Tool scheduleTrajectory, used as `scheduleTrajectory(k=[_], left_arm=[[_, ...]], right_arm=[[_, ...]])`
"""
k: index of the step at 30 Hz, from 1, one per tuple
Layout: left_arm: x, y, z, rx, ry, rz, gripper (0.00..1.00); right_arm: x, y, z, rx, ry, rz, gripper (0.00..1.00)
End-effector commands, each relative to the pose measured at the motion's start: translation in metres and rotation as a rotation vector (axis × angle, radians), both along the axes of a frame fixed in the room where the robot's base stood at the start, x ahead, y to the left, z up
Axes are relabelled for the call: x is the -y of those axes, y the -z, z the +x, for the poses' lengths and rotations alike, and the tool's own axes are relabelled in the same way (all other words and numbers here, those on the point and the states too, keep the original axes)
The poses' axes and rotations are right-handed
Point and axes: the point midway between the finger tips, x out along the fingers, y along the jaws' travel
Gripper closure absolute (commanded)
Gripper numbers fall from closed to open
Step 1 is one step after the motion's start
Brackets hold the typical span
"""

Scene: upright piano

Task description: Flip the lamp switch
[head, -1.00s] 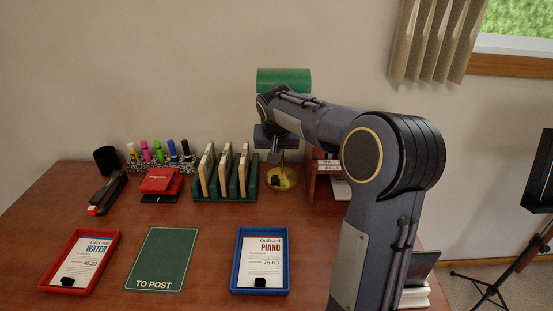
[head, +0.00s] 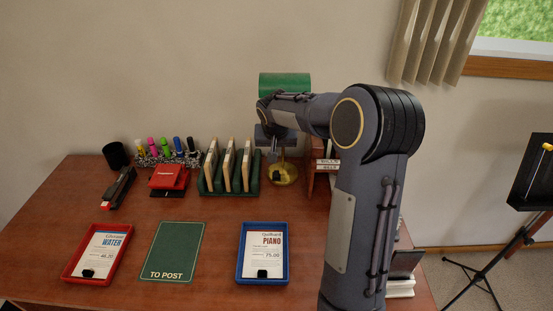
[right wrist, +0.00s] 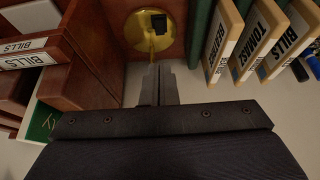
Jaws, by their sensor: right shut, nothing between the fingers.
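The desk lamp has a green shade (head: 285,83) and a round brass base (head: 283,176) at the back of the desk. A small black switch (head: 274,182) sits on the base; in the right wrist view the switch (right wrist: 159,27) shows just beyond the fingertips. My right gripper (head: 272,157) points down in front of the lamp, fingers shut and empty. In the right wrist view the shut fingers (right wrist: 158,69) line up with the switch, with a small gap visible. My forearm hides part of the lamp's upper stem. My left gripper is not in view.
A green rack (head: 247,187) with wooden dividers stands close left of the lamp. A wooden shelf unit labelled BILLS (right wrist: 90,40) stands close on its other side. A blue tray (head: 262,279), a green mat (head: 171,262) and a red tray (head: 75,270) lie in front.

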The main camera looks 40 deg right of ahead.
Motion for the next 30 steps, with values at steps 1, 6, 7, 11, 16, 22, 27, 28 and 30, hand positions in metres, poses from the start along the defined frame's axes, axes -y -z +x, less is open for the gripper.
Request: scheduleTrajectory(k=[1,6,7,11,16,22,27,28,30], left_arm=[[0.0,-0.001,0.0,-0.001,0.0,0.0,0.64],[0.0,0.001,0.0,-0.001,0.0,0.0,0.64],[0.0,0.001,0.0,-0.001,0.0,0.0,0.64],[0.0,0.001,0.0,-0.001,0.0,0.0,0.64],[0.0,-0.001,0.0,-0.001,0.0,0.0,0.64],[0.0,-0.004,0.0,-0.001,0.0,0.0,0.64],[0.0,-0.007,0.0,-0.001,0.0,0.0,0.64],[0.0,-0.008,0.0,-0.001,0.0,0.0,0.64],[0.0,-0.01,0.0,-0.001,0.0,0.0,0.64]], right_arm=[[0.0,0.0,0.0,-0.001,0.0,0.001,1.0],[0.0,0.002,0.0,0.0,0.0,0.0,1.0],[0.0,0.002,0.0,0.0,0.0,0.0,1.0],[0.0,0.004,0.001,-0.001,0.0,0.001,1.0],[0.006,0.021,0.006,-0.005,0.001,0.001,1.0],[0.018,0.059,0.02,-0.006,0.001,0.001,1.0],[0.027,0.091,0.032,-0.004,0.001,0.001,1.0],[0.029,0.096,0.034,-0.004,0.002,0.002,1.0],[0.031,0.106,0.037,-0.004,0.0,0.002,1.0]])
